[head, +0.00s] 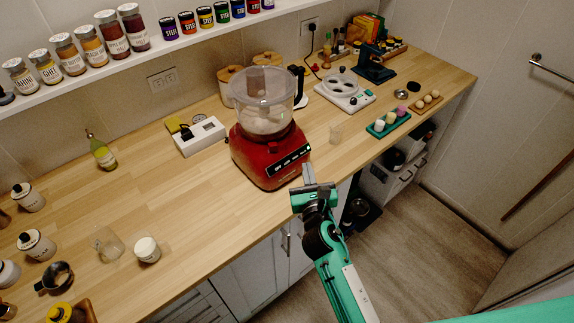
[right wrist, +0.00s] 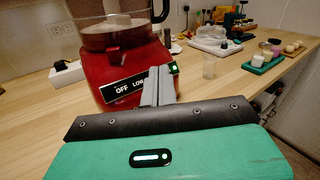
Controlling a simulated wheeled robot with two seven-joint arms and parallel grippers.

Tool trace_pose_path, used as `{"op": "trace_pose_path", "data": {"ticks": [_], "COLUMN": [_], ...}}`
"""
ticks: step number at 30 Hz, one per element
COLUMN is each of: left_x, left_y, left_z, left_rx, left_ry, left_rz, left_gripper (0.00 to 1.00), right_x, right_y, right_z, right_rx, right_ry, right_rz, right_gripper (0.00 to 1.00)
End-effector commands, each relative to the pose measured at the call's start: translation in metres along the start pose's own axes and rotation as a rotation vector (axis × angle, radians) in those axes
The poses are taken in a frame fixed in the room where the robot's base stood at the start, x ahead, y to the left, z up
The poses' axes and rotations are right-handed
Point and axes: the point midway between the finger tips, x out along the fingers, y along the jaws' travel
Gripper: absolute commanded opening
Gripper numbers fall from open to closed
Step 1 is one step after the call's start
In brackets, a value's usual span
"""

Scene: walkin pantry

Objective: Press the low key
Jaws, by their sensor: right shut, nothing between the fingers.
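The red food processor (head: 268,155) stands on the wooden counter, with a clear bowl holding pale contents on top. Its black key panel (head: 292,158) faces my right arm. A green-lit spot (right wrist: 174,68) shows at the panel's right end. My right gripper (head: 308,168) is shut and empty, its fingers (right wrist: 158,72) in front of the panel and covering part of it. I cannot tell whether they touch it. My left gripper is not in view.
A small clear glass (head: 336,133) and a teal tray (head: 376,133) stand right of the processor. A white box (head: 200,136) is to its left. Jars and a glass stand at the counter's left end. The counter front edge runs under my right gripper.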

Motion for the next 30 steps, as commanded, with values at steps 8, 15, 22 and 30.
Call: {"op": "trace_pose_path", "data": {"ticks": [8,15,22,30], "left_x": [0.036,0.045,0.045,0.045], "left_y": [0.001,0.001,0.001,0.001], "left_z": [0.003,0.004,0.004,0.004], "left_rx": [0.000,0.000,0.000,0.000], "left_ry": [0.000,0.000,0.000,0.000], "left_rz": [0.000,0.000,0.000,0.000], "left_gripper": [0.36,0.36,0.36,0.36], "right_x": [0.029,0.042,0.045,0.045], "right_y": [0.021,0.031,0.033,0.033], "right_z": [-0.025,-0.032,-0.033,-0.033], "right_rx": [0.002,0.001,0.002,0.001], "right_ry": [-0.001,0.000,0.000,0.000], "right_rz": [0.000,0.000,0.000,0.000], "right_gripper": [0.00,0.00,0.00,0.00]}}
